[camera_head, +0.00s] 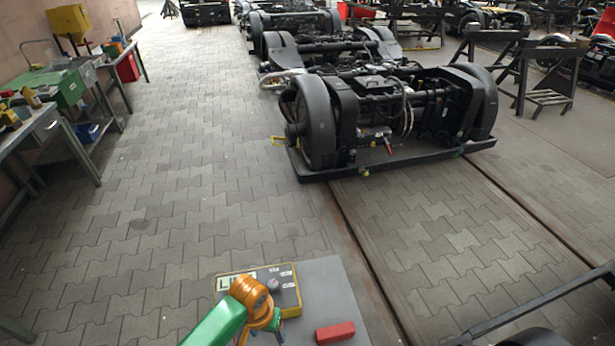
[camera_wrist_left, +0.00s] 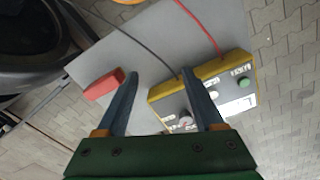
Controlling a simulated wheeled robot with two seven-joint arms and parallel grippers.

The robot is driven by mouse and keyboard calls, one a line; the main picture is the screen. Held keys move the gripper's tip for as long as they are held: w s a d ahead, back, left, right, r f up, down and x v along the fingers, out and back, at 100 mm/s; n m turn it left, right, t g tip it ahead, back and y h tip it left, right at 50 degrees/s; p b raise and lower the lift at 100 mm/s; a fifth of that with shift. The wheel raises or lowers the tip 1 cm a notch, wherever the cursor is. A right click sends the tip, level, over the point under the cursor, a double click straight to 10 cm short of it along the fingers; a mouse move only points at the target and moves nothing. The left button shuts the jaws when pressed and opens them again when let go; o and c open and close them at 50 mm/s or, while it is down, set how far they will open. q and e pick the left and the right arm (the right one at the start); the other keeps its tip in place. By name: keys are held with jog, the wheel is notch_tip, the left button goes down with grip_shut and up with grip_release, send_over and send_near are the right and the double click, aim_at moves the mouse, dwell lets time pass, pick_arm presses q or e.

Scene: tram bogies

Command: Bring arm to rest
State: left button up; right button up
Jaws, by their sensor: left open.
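My left arm, with a green link and an orange wrist, comes in from the bottom of the head view. My left gripper (camera_head: 262,328) is over the grey board at the lower middle. In the left wrist view my left gripper (camera_wrist_left: 165,90) has its two blue-grey fingers well apart, with nothing held between them. One finger overlaps the yellow-edged control box (camera_wrist_left: 225,92) in that view; I cannot tell whether they touch. The box (camera_head: 287,283) also shows behind the gripper in the head view. My right gripper is not in view.
A red block (camera_head: 335,332) lies on the grey board (camera_head: 325,282). A black bogie (camera_head: 390,115) stands beyond on the rails, with more behind it. Workbenches (camera_head: 50,115) line the left. A black frame bar (camera_head: 540,305) is at lower right. The paved floor (camera_head: 190,180) between is clear.

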pick_arm(q)
jog(key=s+a+r+t, duration=0.3)
jog(key=s+a+r, duration=0.45)
jog(key=s, duration=0.25)
jog(key=s+f+g, duration=0.1)
jog(key=s+f, duration=0.2)
jog(key=f, duration=1.5)
jog(key=s+a+f+g, duration=0.1)
jog(key=s+a+f, duration=0.1)
jog(key=s+f, duration=0.7)
jog(key=s, duration=0.2)
jog(key=shift+s+y, duration=0.3)
jog(key=shift+s, duration=0.05)
